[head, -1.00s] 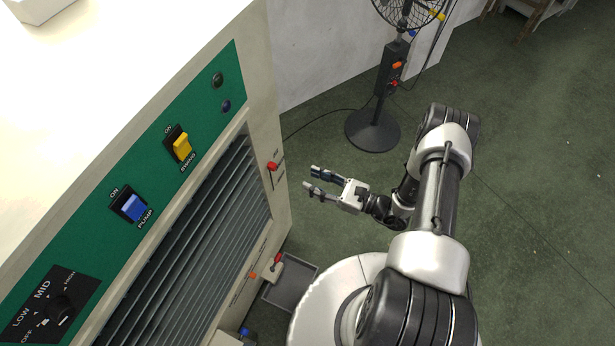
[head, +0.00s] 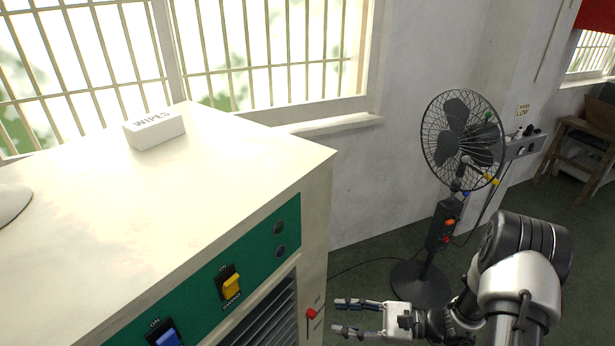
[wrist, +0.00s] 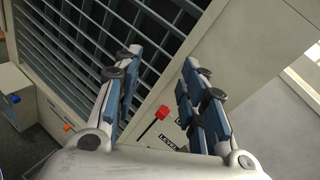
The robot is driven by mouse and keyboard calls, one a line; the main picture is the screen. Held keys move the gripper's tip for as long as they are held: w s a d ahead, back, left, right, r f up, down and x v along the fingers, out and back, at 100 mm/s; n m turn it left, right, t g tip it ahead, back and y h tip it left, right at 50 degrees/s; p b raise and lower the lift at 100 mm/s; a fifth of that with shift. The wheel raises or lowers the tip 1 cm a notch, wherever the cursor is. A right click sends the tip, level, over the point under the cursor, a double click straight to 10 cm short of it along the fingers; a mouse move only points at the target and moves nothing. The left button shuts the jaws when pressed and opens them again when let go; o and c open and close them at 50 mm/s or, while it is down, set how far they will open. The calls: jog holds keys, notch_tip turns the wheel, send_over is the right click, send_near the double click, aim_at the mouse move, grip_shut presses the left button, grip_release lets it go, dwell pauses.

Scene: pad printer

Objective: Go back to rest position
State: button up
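My gripper (head: 352,317) is open and empty at the bottom of the head view, just right of the cream machine's (head: 318,230) front corner. In the wrist view my gripper (wrist: 158,75) shows its two fingers apart with nothing between the tips. Past the fingers are the machine's dark louvres (wrist: 110,45) and a red-tipped lever (wrist: 161,112) beside a label that reads LEVEL. The lever's red knob (head: 311,314) also shows in the head view, a little left of the fingertips. I cannot tell any contact between them.
The green panel carries a yellow switch (head: 232,287) and a blue PUMP switch (head: 168,338). A WIPES box (head: 155,130) lies on the machine top. A black standing fan (head: 463,140) stands behind my arm, near the wall. Green floor is open at right.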

jog(key=s+a+r+n+g+h, duration=0.1)
jog(key=s+r+n+g+h, duration=0.25)
jog(key=s+r+n, duration=0.35)
jog(key=s+a+r+n+g+h, duration=0.2)
jog(key=s+r+n+h, duration=0.2)
jog(key=r, duration=0.4)
jog(key=s+d+r+n+t+h+b, duration=0.1)
jog(key=s+d+r+n+t+h, duration=0.5)
jog(key=s+d+r+h, duration=0.1)
notch_tip(320, 180, up, 2)
jog(key=shift+s+d+r+n+t+h, duration=0.1)
jog(key=shift+s+d+n+t+h, duration=0.25)
jog(key=shift+s+h, duration=0.6)
jog(key=shift+s+y, duration=0.2)
jog(key=shift+y, duration=0.1)
jog(key=shift+c, duration=0.4)
jog(key=shift+a, duration=0.1)
jog(key=shift+c, duration=0.2)
